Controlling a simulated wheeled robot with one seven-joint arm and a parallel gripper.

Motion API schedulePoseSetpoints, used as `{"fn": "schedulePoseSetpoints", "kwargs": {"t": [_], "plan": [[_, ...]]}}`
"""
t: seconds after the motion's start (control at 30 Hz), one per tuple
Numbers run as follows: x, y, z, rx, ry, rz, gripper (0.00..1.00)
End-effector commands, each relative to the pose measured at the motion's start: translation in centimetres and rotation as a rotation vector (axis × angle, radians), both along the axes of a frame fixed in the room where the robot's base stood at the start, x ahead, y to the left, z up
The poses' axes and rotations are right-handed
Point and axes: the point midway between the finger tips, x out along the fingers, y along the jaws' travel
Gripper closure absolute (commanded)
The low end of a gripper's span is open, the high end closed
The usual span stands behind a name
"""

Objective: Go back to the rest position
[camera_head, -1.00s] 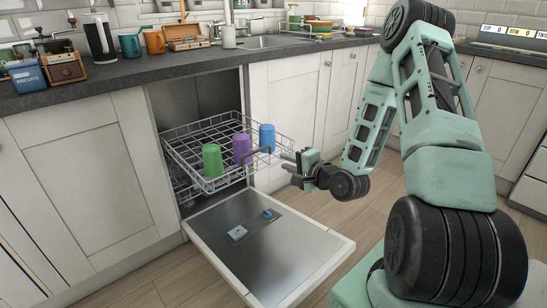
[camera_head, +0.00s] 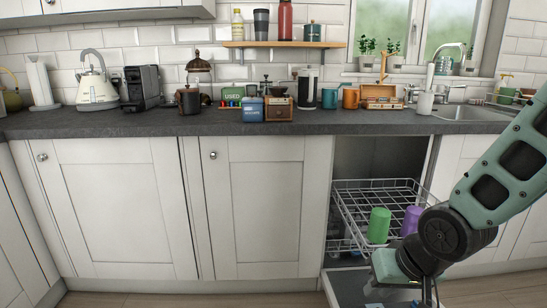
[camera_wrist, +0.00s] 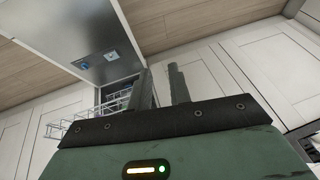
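My gripper shows in the wrist view (camera_wrist: 163,70) with its two dark fingers apart and nothing between them. In the head view my arm comes in from the right and bends down in front of the dishwasher; the fingertips are not clearly seen there. The wire dishwasher rack (camera_head: 347,205) is pulled out. A green cup (camera_head: 379,225) and a purple cup (camera_head: 411,220) stand in it, the purple one partly behind my arm. The blue cup seen earlier is not visible now.
The open dishwasher door (camera_head: 345,287) lies low below the rack; it also shows in the wrist view (camera_wrist: 100,32). The slate worktop (camera_head: 130,124) holds a kettle (camera_head: 97,88), a coffee machine (camera_head: 142,87), a teal mug (camera_head: 329,98) and an orange mug (camera_head: 350,98). White cabinets (camera_head: 115,205) stand left.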

Motion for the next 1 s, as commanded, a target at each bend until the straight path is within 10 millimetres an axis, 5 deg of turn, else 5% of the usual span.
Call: {"fn": "schedulePoseSetpoints", "kwargs": {"t": [0.2, 0.5, 1.0], "plan": [[-8.3, 4.4, 3.1, -0.160, 0.133, 0.329, 0.80], [-17.9, 6.1, 6.3, -0.271, 0.277, 0.666, 0.80], [-17.3, 5.9, 17.6, -0.266, 0.279, 0.640, 0.80]]}}
